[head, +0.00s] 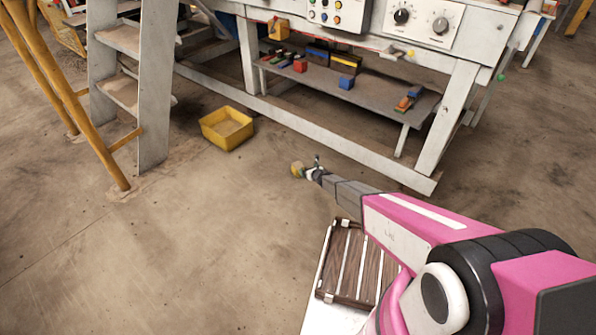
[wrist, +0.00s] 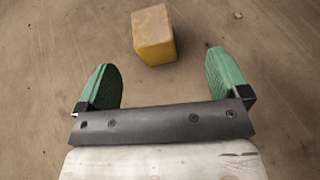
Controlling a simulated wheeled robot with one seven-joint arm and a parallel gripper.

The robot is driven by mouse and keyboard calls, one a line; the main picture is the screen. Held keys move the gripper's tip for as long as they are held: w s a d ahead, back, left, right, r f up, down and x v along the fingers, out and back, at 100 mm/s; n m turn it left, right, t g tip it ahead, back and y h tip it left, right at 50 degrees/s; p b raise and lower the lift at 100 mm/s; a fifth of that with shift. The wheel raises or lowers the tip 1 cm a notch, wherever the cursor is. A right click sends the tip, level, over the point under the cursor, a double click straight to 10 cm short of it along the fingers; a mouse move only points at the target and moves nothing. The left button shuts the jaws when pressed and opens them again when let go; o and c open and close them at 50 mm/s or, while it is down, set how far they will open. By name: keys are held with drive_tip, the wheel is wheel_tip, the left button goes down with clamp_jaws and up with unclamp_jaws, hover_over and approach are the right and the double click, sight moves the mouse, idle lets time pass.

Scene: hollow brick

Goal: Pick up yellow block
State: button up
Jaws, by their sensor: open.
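The yellow block (wrist: 154,36) lies on the brown floor in the wrist view, just beyond the fingertips and roughly centred between them. My gripper (wrist: 161,68) has its two green fingers spread wide, with nothing between them. In the head view, the block (head: 296,169) shows small at the end of my arm, close to my gripper (head: 315,166). I cannot tell the exact gap between fingers and block.
A yellow bin (head: 211,133) stands on the floor behind and left of the block. A white workbench (head: 300,127) with a low shelf (head: 378,94) of small coloured blocks is behind. A ladder (head: 154,90) stands at left. The floor at front left is clear.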

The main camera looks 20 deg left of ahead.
sight(299, 166)
drive_tip(key=shift+n+y, duration=0.4)
drive_tip(key=shift+n, duration=0.1)
drive_tip(key=x, duration=0.8)
drive_tip(key=s+f+x, duration=0.1)
drive_tip(key=x, duration=0.2)
drive_tip(key=shift+w+a+f, duration=0.15)
drive_tip(key=shift+w+a, duration=0.05)
drive_tip(key=shift+a, duration=0.3)
drive_tip(key=c, duration=1.1)
